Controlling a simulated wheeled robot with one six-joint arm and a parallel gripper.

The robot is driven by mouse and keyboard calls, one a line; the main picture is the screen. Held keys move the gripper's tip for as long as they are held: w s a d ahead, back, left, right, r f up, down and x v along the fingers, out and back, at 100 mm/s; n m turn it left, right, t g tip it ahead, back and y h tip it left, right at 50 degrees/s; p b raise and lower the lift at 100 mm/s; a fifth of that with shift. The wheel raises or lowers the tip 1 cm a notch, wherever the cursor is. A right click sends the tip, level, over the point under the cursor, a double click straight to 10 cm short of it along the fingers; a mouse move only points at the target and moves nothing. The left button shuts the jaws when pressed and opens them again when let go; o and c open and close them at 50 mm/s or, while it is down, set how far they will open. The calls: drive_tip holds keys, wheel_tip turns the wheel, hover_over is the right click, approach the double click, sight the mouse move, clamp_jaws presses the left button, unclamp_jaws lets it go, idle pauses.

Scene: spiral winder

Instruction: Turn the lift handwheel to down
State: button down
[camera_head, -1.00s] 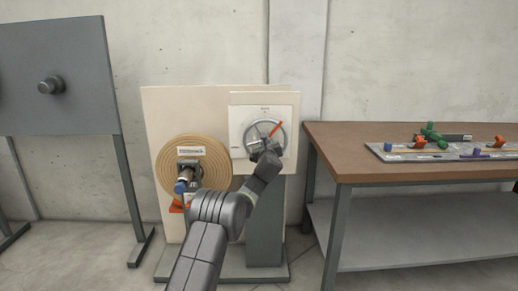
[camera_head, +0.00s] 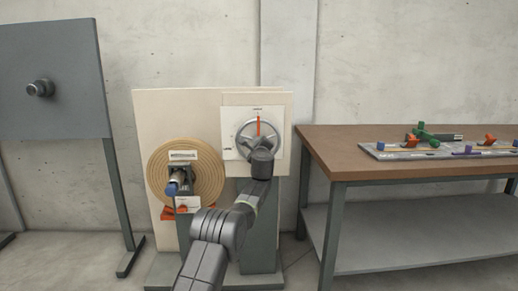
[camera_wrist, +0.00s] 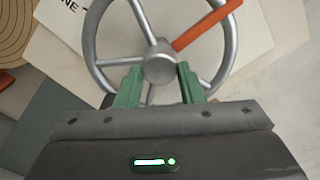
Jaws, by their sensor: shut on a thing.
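The lift handwheel (camera_head: 238,141) is a grey spoked wheel on a white plate at the upper right of the cream winder panel. Its orange pointer (camera_head: 258,126) stands about straight up in the head view. In the wrist view the handwheel (camera_wrist: 90,47) fills the upper middle, with the orange pointer (camera_wrist: 207,27) slanting to the upper right from the hub (camera_wrist: 160,68). My gripper (camera_wrist: 159,74) is shut on the handwheel, its green fingers on either side near the hub. In the head view my gripper (camera_head: 260,148) hides the wheel's lower part.
A round tan spiral (camera_head: 207,192) with a blue-tipped crank (camera_head: 173,188) is left of the wheel. A workbench (camera_head: 345,160) with a tray of coloured parts (camera_head: 385,154) stands at the right. A grey board (camera_head: 60,80) with a knob stands at the left.

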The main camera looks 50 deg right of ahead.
idle(0.5)
drive_tip(key=c, duration=1)
unclamp_jaws()
drive_tip(key=shift+o, duration=0.2)
